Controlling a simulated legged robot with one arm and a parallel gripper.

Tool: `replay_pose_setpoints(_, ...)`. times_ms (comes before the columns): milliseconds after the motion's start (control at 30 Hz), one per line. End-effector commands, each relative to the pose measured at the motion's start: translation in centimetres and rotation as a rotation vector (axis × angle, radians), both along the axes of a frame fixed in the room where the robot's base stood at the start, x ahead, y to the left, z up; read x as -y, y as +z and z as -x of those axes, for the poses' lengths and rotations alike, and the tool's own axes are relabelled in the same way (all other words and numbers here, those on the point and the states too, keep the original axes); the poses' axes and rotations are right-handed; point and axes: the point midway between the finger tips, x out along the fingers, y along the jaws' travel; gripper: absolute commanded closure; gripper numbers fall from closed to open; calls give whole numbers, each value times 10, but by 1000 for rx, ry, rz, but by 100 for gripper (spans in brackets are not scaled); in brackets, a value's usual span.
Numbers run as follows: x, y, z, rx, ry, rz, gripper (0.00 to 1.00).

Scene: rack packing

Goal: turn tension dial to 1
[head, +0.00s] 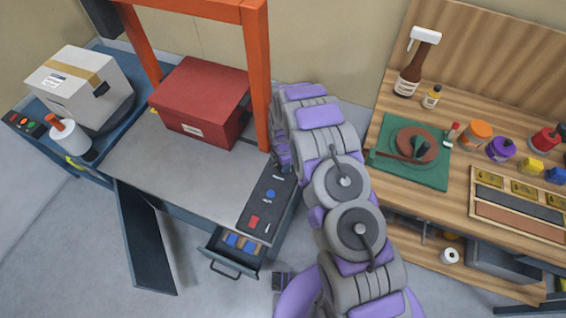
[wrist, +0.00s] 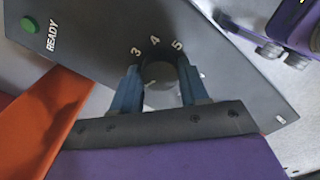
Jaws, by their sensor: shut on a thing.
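The tension dial (wrist: 160,74) is a dark round knob on a dark control panel, seen in the wrist view. The numbers 3, 4 and 5 show on the panel around its far side; other numbers and any pointer are hidden or too dark to read. My gripper (wrist: 158,85) has its two blue fingers on either side of the dial, shut on it. In the head view the control panel (head: 254,222) lies at the right end of the grey machine table, and my arm hides the dial and my gripper's fingertips.
A green button marked READY (wrist: 30,25) is on the panel. An orange frame (head: 256,75) rises close beside my arm, over a red box (head: 201,102). An open drawer (head: 231,252) juts out below. A wooden bench (head: 460,180) with bottles and jars stands right.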

Motion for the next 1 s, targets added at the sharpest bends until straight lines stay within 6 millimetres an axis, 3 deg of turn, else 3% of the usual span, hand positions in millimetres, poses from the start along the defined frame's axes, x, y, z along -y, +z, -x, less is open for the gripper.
replay_pose_setpoints(500, -1, 1, -3, 6, 331, -2, 86)
replay_pose_setpoints(1000, -1, 1, -3, 8, 392, -2, 86)
